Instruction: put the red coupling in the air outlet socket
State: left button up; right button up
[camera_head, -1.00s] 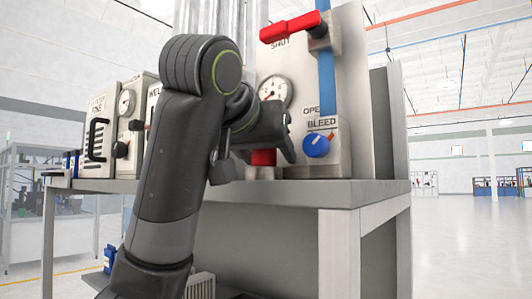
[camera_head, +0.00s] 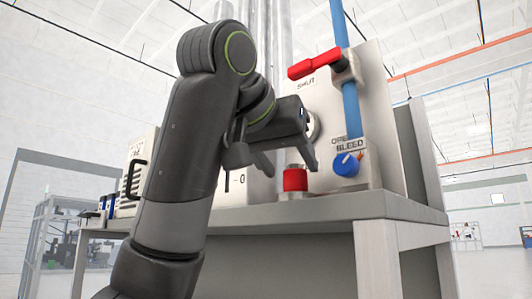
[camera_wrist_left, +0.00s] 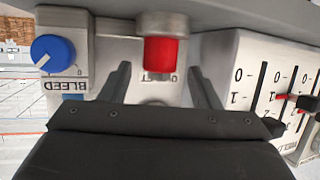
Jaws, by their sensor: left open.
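The red coupling (camera_head: 295,180) stands upright on the bench top in front of the grey panel, with bare metal at its foot. It also shows in the left wrist view (camera_wrist_left: 161,54), which is upside down, with a metal ring around its base. My left gripper (camera_head: 287,167) is open and empty. Its fingers point down beside and above the coupling, and in the left wrist view the coupling appears between the fingertips. I cannot tell whether the metal ring is the air outlet socket. My right gripper is not in view.
The panel carries a red lever (camera_head: 316,63) marked SHUT, a blue pipe (camera_head: 350,105) and a blue BLEED knob (camera_head: 346,164). A panel with sliders (camera_wrist_left: 260,90) stands beside it. The bench (camera_head: 345,207) is clear at its front right.

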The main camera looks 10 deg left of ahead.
pick_arm(q)
jog(key=b+v, duration=0.4)
jog(key=v, duration=0.3)
jog(key=shift+b, duration=0.4)
jog(key=shift+s, duration=0.1)
